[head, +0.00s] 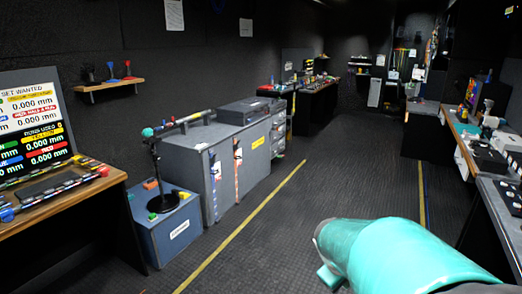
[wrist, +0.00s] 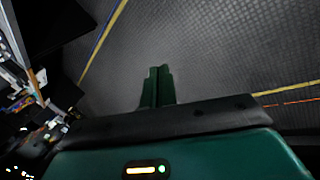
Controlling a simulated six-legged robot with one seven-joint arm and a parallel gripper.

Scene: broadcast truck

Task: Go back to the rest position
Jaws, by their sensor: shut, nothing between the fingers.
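My gripper (wrist: 158,84) shows in the wrist view, its two green fingers together and empty, over the bare dark floor. In the head view only a teal part of my own arm shows at the lower right; the gripper itself is out of that view.
A dark floor (head: 340,170) with yellow lines runs down the middle and is clear. On the left stand a desk with a screen (head: 35,115), a blue box (head: 168,235) and grey cabinets (head: 190,165). A counter (head: 505,190) with equipment lines the right.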

